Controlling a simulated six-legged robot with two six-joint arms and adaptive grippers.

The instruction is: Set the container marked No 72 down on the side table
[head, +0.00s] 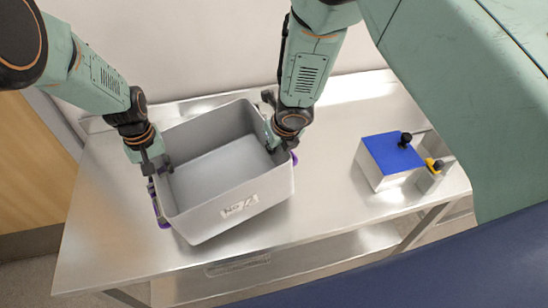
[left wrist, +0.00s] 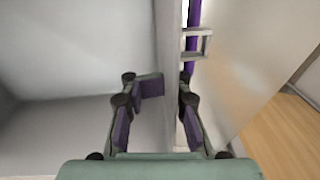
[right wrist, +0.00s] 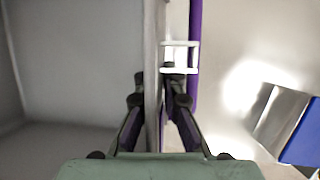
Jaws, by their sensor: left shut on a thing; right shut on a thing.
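The grey open container (head: 225,170) is over the metal side table (head: 110,240), tilted in the head view, with a white label (head: 239,207) on its front wall; the marking is too small to read surely. It looks empty. My left gripper (head: 155,172) is shut on its left wall, which shows between the fingers in the left wrist view (left wrist: 158,95). My right gripper (head: 278,142) is shut on its right wall, also seen in the right wrist view (right wrist: 160,100). Purple handles sit outside both walls. I cannot tell whether the container's base touches the table.
A box with a blue top (head: 392,155) and black knob stands on the table's right side. A smaller item with a yellow part (head: 432,166) is beside it. Bare table lies between the container and the box. A lower shelf (head: 290,265) runs underneath.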

